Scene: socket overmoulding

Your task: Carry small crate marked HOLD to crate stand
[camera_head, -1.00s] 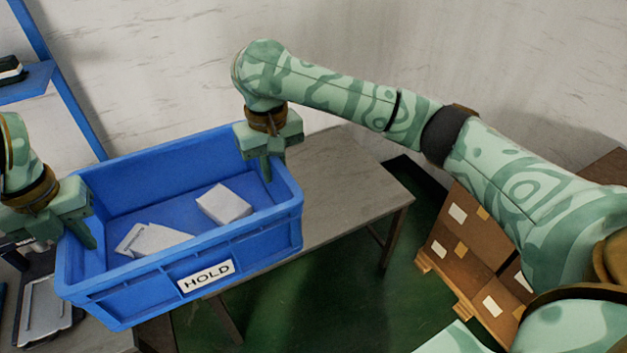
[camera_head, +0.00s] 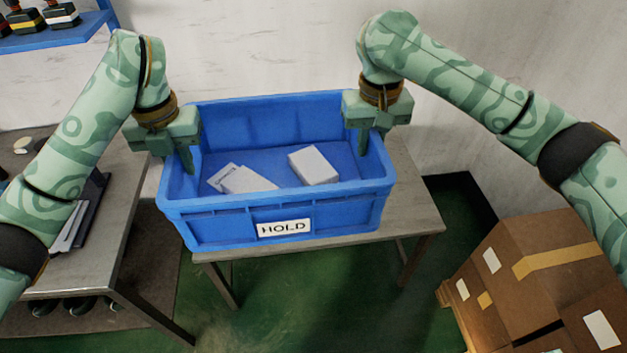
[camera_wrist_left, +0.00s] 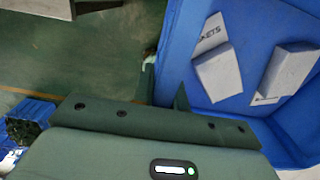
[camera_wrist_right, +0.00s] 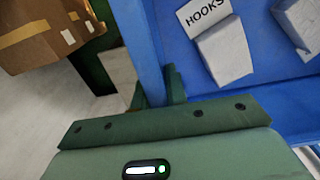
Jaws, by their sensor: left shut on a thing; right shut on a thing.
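The blue crate marked HOLD (camera_head: 225,231) is in the middle of the head view, level, its label facing me. White boxes (camera_head: 313,165) and a printed card lie inside; the right wrist view shows a card reading HOOKS (camera_wrist_right: 206,14). My left gripper (camera_head: 188,158) is shut on the crate's left wall and my right gripper (camera_head: 364,142) on its right wall. The crate is over a grey-topped table (camera_head: 415,213), which I take for the crate stand. Its underside is hidden, so I cannot tell whether it touches the top.
A grey workbench (camera_head: 110,225) with a dark tray stands at the left. A blue shelf (camera_head: 60,36) with several items is at the upper left. Brown cartons (camera_head: 520,265) stand at the lower right. Green floor (camera_head: 330,310) is open in front of the table.

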